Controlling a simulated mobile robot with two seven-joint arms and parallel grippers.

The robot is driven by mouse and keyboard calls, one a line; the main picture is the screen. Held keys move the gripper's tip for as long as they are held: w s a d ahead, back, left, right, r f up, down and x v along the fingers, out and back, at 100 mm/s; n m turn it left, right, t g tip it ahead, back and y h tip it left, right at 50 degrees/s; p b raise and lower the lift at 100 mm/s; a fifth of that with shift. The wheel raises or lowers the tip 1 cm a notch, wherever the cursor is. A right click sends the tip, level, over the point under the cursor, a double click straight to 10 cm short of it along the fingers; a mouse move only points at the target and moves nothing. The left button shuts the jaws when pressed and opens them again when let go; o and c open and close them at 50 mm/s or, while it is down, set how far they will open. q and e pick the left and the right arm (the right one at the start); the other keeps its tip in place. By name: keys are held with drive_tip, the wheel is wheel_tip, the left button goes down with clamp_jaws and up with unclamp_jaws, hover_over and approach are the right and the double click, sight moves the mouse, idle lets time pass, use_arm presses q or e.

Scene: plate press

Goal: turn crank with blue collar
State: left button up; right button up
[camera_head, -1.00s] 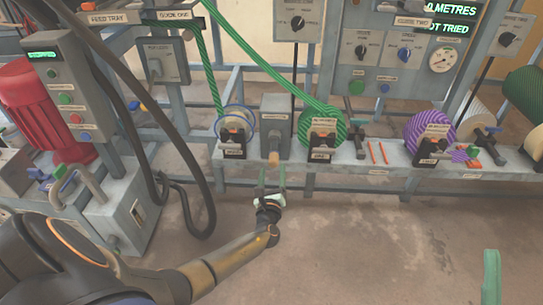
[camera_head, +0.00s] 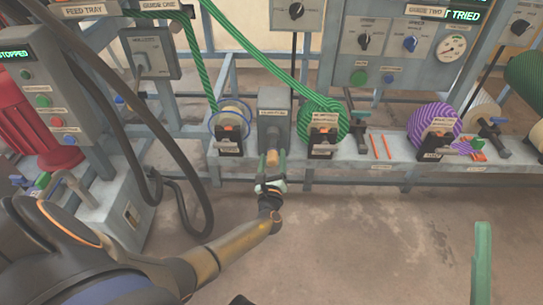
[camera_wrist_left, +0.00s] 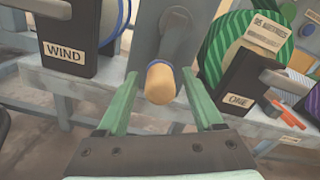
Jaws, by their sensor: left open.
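A grey box-like unit (camera_head: 273,115) stands on the bench, with a tan wooden crank knob (camera_head: 272,157) on its front. In the left wrist view the knob (camera_wrist_left: 160,83) sticks out from a grey plate (camera_wrist_left: 172,35).
A reel with a blue ring (camera_head: 231,118) stands left of the unit, a green striped reel (camera_head: 322,118) right of it, and a purple striped reel (camera_head: 434,122) farther right. Black cables (camera_head: 150,150) hang at the left. The floor in front is clear.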

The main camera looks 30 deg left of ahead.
use_arm(q)
clamp_jaws()
idle(0.6)
idle(0.9)
